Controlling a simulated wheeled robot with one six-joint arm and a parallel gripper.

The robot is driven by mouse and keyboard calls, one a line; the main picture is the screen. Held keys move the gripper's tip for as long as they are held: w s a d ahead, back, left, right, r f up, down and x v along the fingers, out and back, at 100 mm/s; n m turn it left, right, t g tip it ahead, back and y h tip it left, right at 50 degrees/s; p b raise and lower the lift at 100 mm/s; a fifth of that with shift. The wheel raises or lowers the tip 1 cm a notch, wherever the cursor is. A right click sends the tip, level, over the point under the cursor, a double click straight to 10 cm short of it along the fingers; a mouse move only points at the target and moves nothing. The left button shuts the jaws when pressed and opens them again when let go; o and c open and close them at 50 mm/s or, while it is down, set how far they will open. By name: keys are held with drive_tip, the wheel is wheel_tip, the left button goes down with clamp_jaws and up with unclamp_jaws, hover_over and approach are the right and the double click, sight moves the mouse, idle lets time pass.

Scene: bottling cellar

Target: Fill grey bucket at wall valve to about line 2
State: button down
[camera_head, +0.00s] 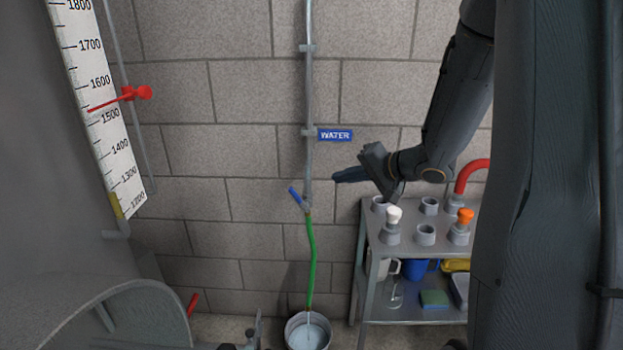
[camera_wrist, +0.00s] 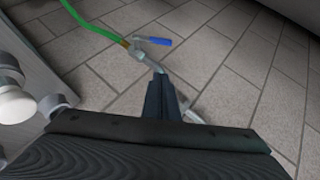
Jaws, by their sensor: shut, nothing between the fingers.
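The wall valve (camera_head: 305,207) sits at the low end of a grey pipe, with its blue lever (camera_head: 296,196) slanting up-left. In the wrist view the blue lever (camera_wrist: 158,41) sticks out across the pipe line. A green hose (camera_head: 311,262) runs from the valve down to the grey bucket (camera_head: 290,334) on the floor. A thin pale streak below the hose end meets light bluish water in the bucket. Fill lines cannot be read. My gripper (camera_head: 337,177) is shut and empty, right of the valve and slightly above it; its fingers (camera_wrist: 161,82) also show in the wrist view.
A metal rack (camera_head: 372,240) with capped fittings and a red hose (camera_head: 470,174) stands at right, below my arm. A blue WATER sign (camera_head: 334,135) is beside the pipe. A large tank with a scale (camera_head: 95,110) fills the left. The wall around the valve is clear.

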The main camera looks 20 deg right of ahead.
sight(299, 198)
drive_tip(key=x, duration=0.4)
drive_tip(key=s+a+x, duration=0.1)
drive_tip(key=x, duration=0.3)
drive_tip(key=a+f+x, duration=0.1)
drive_tip(key=x, duration=0.3)
drive_tip(key=shift+s+a+f+b, duration=0.15)
drive_tip(key=shift+b, duration=0.15)
drive_tip(key=shift+p, duration=0.4)
